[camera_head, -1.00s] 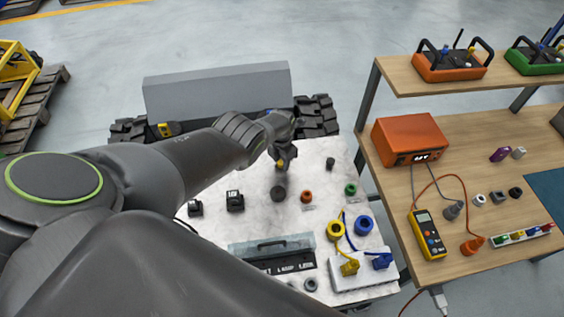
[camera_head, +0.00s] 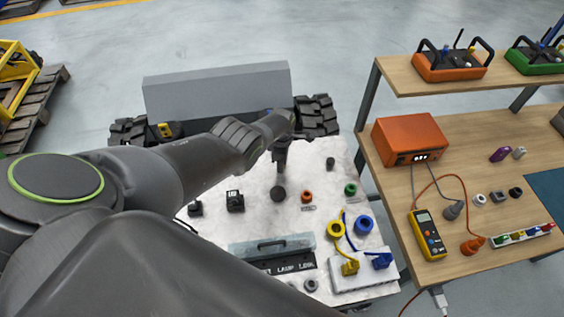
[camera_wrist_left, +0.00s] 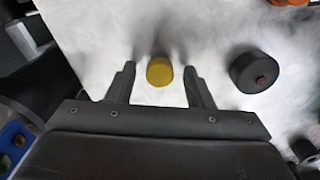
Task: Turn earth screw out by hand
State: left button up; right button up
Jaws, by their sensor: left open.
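In the left wrist view a round yellow knob (camera_wrist_left: 160,72), which looks like the earth screw head, stands on the pale carrier top. My left gripper (camera_wrist_left: 160,84) is open, with one finger on each side of the knob and a small gap on both sides. In the head view my left gripper (camera_head: 281,164) points down over the upper part of the carrier's white top (camera_head: 310,165) and hides the yellow knob. A black round cap (camera_head: 278,193) stands just below it; it also shows right of the fingers in the wrist view (camera_wrist_left: 256,72). My right gripper is not in view.
An orange socket (camera_head: 306,196), a green one (camera_head: 350,189) and a black post (camera_head: 330,163) stand on the carrier top. Yellow (camera_head: 336,229) and blue (camera_head: 363,225) rings with cables lie nearer. A grey box (camera_head: 218,91) stands behind. A wooden bench (camera_head: 470,190) is at right.

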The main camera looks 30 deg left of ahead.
pick_arm(q)
jog(key=m, duration=1.9)
jog(key=shift+m+b, duration=0.35)
jog(key=shift+m, duration=0.05)
jog(key=c, duration=0.8)
jog(key=n, duration=0.7)
jog(key=shift+r, duration=0.1)
jog(key=shift+n, duration=1.4)
